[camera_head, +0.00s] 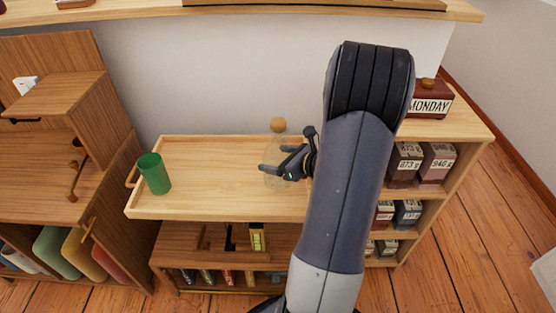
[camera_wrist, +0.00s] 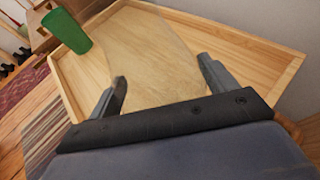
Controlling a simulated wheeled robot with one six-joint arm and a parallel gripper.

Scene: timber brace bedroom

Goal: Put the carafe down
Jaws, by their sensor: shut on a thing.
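The carafe (camera_head: 276,178) is clear glass with a round tan stopper on top. In the head view it stands roughly upright over the right part of the wooden tray top (camera_head: 215,190). My gripper (camera_head: 277,172) is shut on its body from the right. In the wrist view the transparent carafe (camera_wrist: 150,60) is between the two fingers of my gripper (camera_wrist: 162,82), with the tray (camera_wrist: 250,60) showing through it. I cannot tell whether the carafe's base touches the tray; my arm hides part of the tray's right side.
A green cup (camera_head: 154,173) stands at the tray's left end. Shelves with labelled boxes (camera_head: 437,163) are at the right, below a block reading MONDAY (camera_head: 430,104). A wooden cabinet (camera_head: 60,130) is at the left. The middle of the tray is clear.

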